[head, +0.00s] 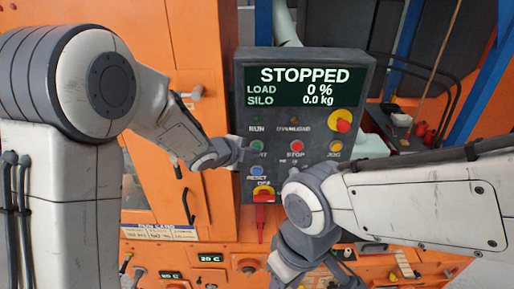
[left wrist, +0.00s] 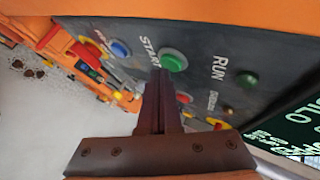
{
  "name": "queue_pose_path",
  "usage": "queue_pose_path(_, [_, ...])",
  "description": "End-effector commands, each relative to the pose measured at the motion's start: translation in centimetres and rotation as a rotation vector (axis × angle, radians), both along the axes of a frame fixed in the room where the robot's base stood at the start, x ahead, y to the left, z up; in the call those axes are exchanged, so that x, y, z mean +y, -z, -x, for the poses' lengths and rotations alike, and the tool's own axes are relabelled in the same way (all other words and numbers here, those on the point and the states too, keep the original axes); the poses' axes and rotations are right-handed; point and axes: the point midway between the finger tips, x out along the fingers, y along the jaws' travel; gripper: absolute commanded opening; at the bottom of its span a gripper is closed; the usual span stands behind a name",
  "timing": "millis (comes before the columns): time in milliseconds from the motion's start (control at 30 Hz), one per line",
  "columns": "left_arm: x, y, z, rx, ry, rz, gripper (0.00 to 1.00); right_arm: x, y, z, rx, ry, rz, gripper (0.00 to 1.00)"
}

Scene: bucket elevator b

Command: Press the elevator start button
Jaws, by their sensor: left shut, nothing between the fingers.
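The dark control panel (head: 317,180) stands in the middle of the head view. Its display (head: 304,86) reads STOPPED, LOAD 0 %, SILO 0.0 kg. The green start button (head: 257,146) is at its left side, with its label partly covered by my left gripper (head: 240,150). In the left wrist view the start button (left wrist: 173,59) shows just beyond the tips of my left gripper (left wrist: 160,76). That gripper is shut and empty, with its tips close to the button's edge and the START label. I cannot tell whether they touch.
Around start are the green RUN lamp (head: 256,120), red stop button (head: 296,147), yellow jog button (head: 335,147) and blue reset button (head: 257,171). A red emergency stop (head: 343,122) sits upper right, a red-handled switch (head: 263,196) below. My right arm crosses the panel's lower right.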

Motion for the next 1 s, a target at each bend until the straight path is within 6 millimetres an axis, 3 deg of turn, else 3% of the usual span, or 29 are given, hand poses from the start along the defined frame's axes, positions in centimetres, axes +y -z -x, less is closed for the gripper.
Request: queue_pose_path(1000, [0.02,0.02,-0.82,0.000,-0.001,-0.001,0.00,0.00,-0.27,0.00,0.000,0.000,0.000,0.50])
